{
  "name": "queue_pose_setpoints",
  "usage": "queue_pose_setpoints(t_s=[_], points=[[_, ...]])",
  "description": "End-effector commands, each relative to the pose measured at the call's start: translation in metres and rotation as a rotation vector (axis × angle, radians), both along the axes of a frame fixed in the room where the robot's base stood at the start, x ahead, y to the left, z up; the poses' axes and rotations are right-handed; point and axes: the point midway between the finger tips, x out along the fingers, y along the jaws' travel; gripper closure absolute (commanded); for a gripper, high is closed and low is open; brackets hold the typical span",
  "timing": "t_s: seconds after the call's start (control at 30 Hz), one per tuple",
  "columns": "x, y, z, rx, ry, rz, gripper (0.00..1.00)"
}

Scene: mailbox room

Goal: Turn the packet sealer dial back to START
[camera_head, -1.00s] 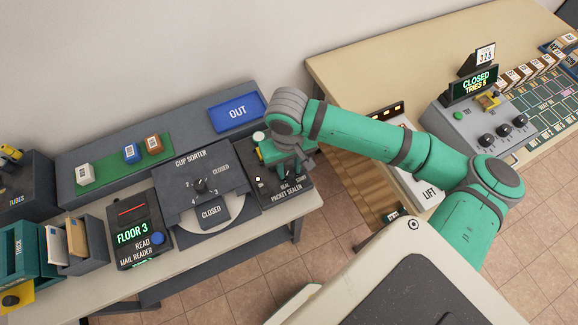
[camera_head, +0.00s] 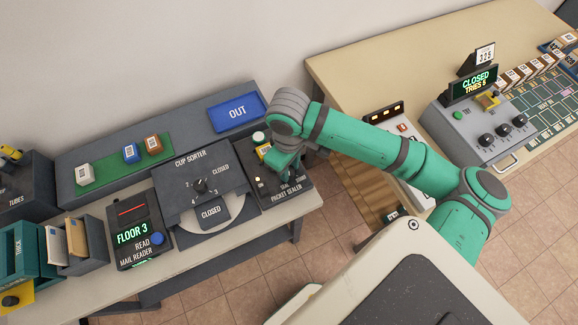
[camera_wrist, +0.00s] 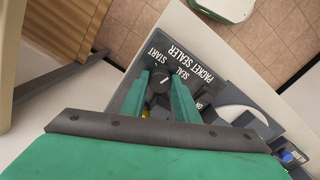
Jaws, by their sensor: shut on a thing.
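The packet sealer (camera_head: 294,197) is a dark box at the right end of the left bench. Its small dark round dial (camera_wrist: 159,82), with a pale pointer mark, shows in the wrist view beside the printed START and SEAL labels. My gripper (camera_wrist: 160,84) is down over the sealer, with its green fingers on either side of the dial and shut on it. In the head view my gripper (camera_head: 286,172) hides the dial and part of the labels. I cannot tell exactly which label the pointer faces.
The cup sorter (camera_head: 212,170) stands directly left of the sealer, and the mail reader (camera_head: 135,240) is further left. A blue OUT tray (camera_head: 236,112) is on the raised ledge behind. The second bench (camera_head: 350,65) with the lift panel is to the right.

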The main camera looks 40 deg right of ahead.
Motion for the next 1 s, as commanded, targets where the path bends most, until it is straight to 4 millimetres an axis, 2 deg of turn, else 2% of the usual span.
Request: queue_pose_setpoints(t_s=[0.7, 1.0], points=[[0.0007, -0.0027, 0.0007, -0.002, 0.000, 0.674, 0.95], [0.0013, -0.0032, 0.0009, -0.002, -0.001, 0.904, 0.95]])
